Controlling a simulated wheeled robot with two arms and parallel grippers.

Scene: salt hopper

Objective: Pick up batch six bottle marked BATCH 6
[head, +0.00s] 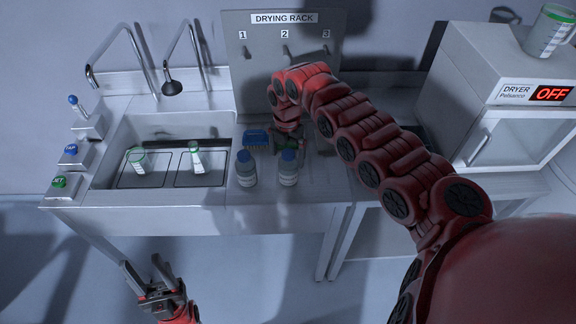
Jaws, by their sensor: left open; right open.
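Two dark-capped bottles with pale labels stand side by side near the front edge of the counter: a left bottle (246,170) and a right bottle (288,170). Their label text is too small to read, so I cannot tell which is BATCH 6. My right gripper (287,145) is open, pointing down just behind the right bottle and partly hidden by it and by my arm; I cannot tell whether it touches. My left gripper (155,282) is open and empty, low in front of the counter.
A blue brush (255,138) lies behind the bottles. The sink (115,146) at left holds two green-rimmed beakers (137,162) (195,160). A drying rack (247,75) stands behind. The dryer (505,135), reading OFF, is at right with a beaker (548,32) on top.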

